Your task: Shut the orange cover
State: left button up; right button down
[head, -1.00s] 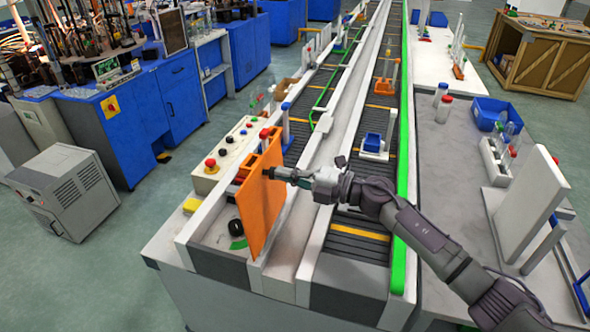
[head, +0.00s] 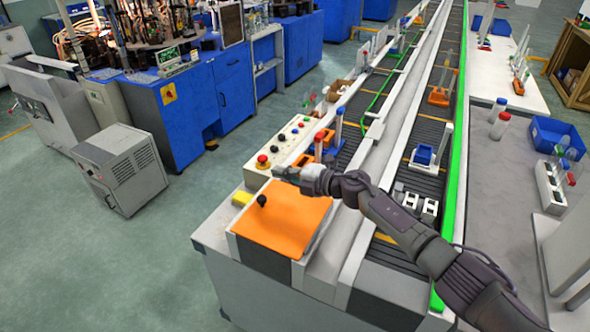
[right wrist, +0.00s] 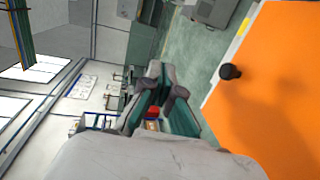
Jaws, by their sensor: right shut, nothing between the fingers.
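The orange cover (head: 284,222) lies flat, or nearly so, over the near end of the bench in the head view. Its black knob (head: 262,200) points up near the left edge. The cover (right wrist: 275,90) also fills the right side of the right wrist view, with the knob (right wrist: 230,71) near its edge. My right gripper (head: 279,172) is shut and empty, just above and beyond the far edge of the cover. In the right wrist view its fingers (right wrist: 156,72) are together, beside the cover. My left gripper is not in view.
A control panel (head: 290,141) with a red button (head: 262,161) stands just beyond the cover. Orange and blue racks with tubes (head: 323,146) stand close behind my gripper. The conveyor (head: 430,141) runs along the right. The floor at left has a grey cabinet (head: 119,172).

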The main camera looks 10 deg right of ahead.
aim_at(260, 198)
jog(key=w+a+f+h+b, duration=0.1)
jog(key=a+f, duration=0.1)
jog(key=f, duration=0.1)
jog(key=w+a+f+g+b, duration=0.1)
jog(key=a+f+b, duration=0.1)
jog(key=f, duration=0.1)
jog(key=w+a+f+g+h+b, duration=0.1)
jog(key=w+a+f+b, duration=0.1)
jog(key=f, duration=0.1)
jog(key=shift+f+h, duration=0.1)
jog(key=shift+h, duration=0.2)
jog(key=shift+w+a+f+b, duration=0.15)
jog(key=shift+a+f+b, duration=0.05)
jog(key=shift+f+b, duration=0.4)
jog(key=shift+w+a+f+b, duration=0.15)
jog(key=shift+f+b, duration=0.25)
jog(key=shift+b, duration=0.3)
